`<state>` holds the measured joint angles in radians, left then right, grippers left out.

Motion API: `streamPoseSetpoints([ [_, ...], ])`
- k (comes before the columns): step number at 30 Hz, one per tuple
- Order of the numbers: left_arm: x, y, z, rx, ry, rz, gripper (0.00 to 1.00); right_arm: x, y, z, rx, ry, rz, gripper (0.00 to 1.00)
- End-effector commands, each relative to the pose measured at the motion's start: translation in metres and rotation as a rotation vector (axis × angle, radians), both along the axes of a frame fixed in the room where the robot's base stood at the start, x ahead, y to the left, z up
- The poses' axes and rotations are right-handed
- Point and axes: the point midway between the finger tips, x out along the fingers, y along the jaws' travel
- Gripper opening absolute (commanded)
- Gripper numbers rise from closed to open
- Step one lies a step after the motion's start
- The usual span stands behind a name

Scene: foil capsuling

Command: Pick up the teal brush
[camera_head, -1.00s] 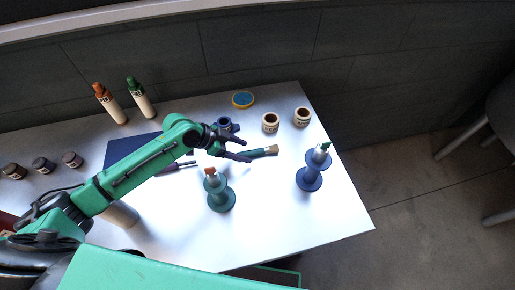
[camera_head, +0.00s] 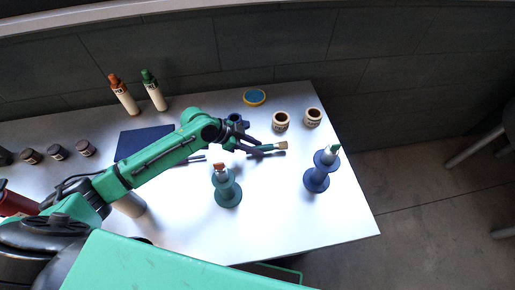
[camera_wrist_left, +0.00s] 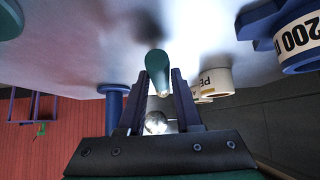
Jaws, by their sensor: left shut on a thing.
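The teal brush (camera_head: 267,148) lies low over the white table, its tan bristles pointing right. My left gripper (camera_head: 254,149) is at its handle, with the fingers shut on it. In the left wrist view the rounded teal handle (camera_wrist_left: 157,64) sits between the two dark fingers (camera_wrist_left: 161,82). Part of the brush is hidden by the fingers, and I cannot tell whether it touches the table. My right gripper is in neither view.
A teal spool (camera_head: 228,192) stands just below the brush and a blue spool (camera_head: 317,181) to its right, each with a capped piece on top. Two cream pots (camera_head: 281,122) (camera_head: 313,118) and a blue-topped tin (camera_head: 255,97) stand behind. The front right of the table is clear.

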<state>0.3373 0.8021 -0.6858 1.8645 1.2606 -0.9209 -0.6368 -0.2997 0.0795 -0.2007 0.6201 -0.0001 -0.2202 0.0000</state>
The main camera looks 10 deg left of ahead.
Motion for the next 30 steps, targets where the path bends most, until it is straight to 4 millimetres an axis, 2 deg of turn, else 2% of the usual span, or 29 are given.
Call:
streamPoseSetpoints([
  [5,0.001,0.000,0.048,0.003,-0.011,-0.003,0.00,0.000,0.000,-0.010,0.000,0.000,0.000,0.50],
  [9,0.001,0.000,0.104,0.002,-0.013,-0.001,0.00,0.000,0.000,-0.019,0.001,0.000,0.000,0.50],
  [15,0.001,0.000,0.159,0.000,-0.008,-0.001,0.00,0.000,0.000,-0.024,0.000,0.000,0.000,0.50],
  [21,0.000,0.000,0.184,0.000,-0.003,0.000,0.00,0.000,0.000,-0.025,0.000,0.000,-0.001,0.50],
  [30,0.000,0.000,0.187,0.001,-0.001,0.000,0.00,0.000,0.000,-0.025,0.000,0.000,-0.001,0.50],
])
